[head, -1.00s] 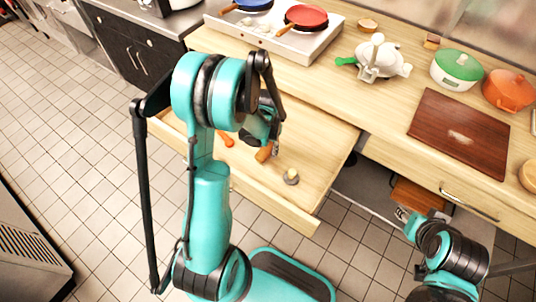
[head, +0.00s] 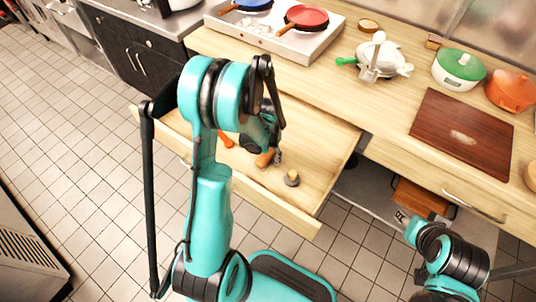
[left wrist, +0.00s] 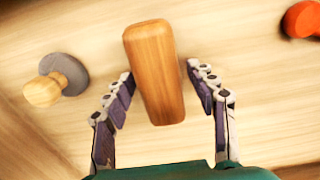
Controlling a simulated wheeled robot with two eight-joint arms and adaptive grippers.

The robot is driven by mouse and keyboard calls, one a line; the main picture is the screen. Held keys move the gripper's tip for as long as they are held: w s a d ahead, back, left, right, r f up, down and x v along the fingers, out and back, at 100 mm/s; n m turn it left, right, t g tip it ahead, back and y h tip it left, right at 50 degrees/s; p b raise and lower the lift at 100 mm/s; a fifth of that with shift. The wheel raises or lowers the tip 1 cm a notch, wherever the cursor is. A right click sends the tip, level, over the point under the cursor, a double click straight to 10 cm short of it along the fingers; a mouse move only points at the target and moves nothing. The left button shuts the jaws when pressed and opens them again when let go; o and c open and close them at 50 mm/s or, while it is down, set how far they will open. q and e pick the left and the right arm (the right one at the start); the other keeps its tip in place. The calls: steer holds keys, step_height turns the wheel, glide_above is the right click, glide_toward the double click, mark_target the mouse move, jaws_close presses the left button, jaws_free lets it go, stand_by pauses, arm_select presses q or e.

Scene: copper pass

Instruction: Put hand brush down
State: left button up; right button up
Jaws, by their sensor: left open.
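A wooden piece with rounded edges, which I take for the hand brush (head: 265,159), is in the open drawer (head: 325,170). No bristles show. In the left wrist view the hand brush (left wrist: 155,72) lies between the spread fingers of my left gripper (left wrist: 166,98), with a gap on each side. My left gripper (head: 272,153) is open in the head view, low in the drawer and partly hidden by its own arm. My right gripper (head: 403,216) is small at the lower right, below the counter, and its fingers are unclear.
A grey disc with a wooden knob (head: 292,177) lies right of the brush, and an orange-red item (head: 226,140) lies left. The drawer's right part is bare. On the counter are a cutting board (head: 463,133), a green-lidded pot (head: 459,70) and a stove (head: 275,32).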

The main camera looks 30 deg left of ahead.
arm_select(q)
steer(key=shift+r, duration=0.35)
step_height(320, 180, up, 12)
steer(key=p, duration=0.5)
steer(key=s+d+r+t, duration=0.3)
steer(key=s+d+r, duration=0.2)
steer(key=r, duration=0.2)
steer(key=s+d+r+n+t, duration=0.1)
steer(key=s+d+r+t, duration=0.3)
steer(key=r, duration=0.4)
steer(key=s+d, duration=0.1)
steer(key=s, duration=0.1)
steer(key=shift+s+d, duration=0.3)
steer(key=shift+a, duration=0.1)
